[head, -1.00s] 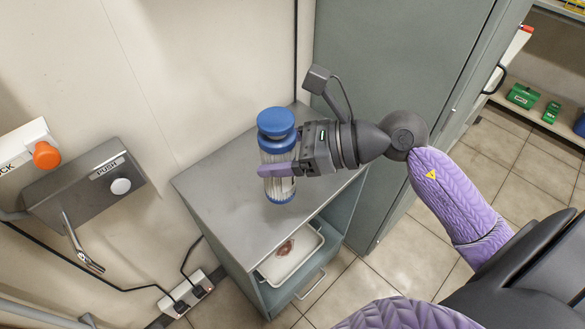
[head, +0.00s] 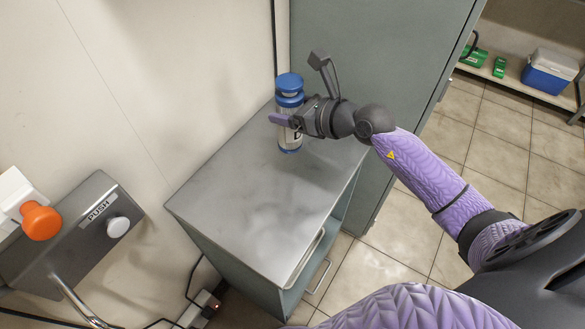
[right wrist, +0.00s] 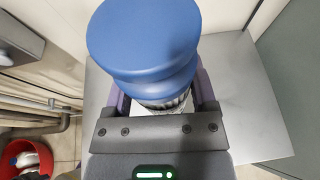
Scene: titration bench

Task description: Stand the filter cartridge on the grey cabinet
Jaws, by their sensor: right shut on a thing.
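In the right wrist view the blue cap (right wrist: 145,35) fills the upper middle, between the fingers of the right gripper (right wrist: 160,100), and hides much of the body. My left gripper is not in view.
A tall grey-green locker (head: 375,75) stands right behind the cabinet, and the wall is close on the left. A metal box with a push button (head: 75,235) and an orange knob (head: 41,221) is on that wall. The cabinet top's near part is bare.

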